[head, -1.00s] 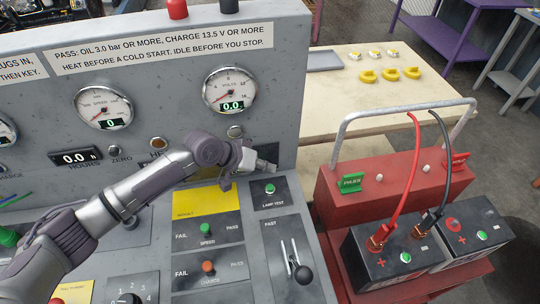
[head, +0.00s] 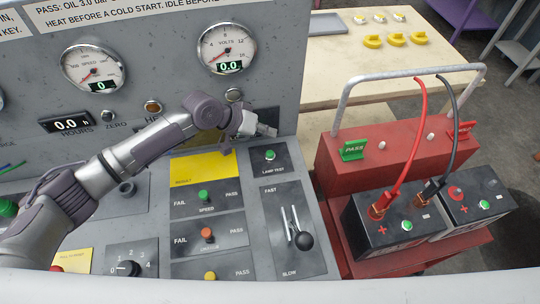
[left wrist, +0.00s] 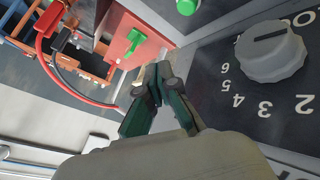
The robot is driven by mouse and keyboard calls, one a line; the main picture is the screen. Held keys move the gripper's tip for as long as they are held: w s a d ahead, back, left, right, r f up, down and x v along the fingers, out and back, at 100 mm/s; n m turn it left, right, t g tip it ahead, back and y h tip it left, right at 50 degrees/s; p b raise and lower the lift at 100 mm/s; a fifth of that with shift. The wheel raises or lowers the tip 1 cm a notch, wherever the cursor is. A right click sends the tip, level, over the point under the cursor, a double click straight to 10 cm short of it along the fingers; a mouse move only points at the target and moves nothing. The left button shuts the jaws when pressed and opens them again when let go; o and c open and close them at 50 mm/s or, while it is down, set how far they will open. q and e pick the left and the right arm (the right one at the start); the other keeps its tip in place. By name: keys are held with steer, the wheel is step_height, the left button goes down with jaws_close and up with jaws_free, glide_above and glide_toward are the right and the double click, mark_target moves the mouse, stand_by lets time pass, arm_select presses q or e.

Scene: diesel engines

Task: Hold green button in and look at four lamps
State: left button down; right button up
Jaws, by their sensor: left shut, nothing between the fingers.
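The green lamp test button (head: 270,155) sits on a dark plate at the right of the grey panel, and does not look covered. My left gripper (head: 268,131) is just above it in the head view, shut and empty, apart from the button as far as I can tell. Its closed dark fingers (left wrist: 158,88) show in the left wrist view. A green button (left wrist: 187,6) is at that view's top edge; I cannot tell which one. Round indicators that may be lamps, one by HEAT (head: 152,107) and one under the volts gauge (head: 234,95), look unlit. I cannot make out all four lamps.
Below the button is a fast/slow lever (head: 303,240). A green speed button (head: 203,196) is to the left. A red box (head: 345,130) with two batteries and cables stands at the right. The left wrist view shows a grey numbered knob (left wrist: 270,52) close to the fingers.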

mark_target(268, 153)
arm_select(q)
step_height(268, 153, down, 5)
steer(key=b, duration=0.3)
steer(key=shift+f, duration=0.1)
steer(key=shift+f+b, duration=0.35)
steer(key=shift+b, duration=0.05)
steer(key=shift+f, duration=0.1)
stand_by(0.8)
steer(key=shift+f, duration=0.35)
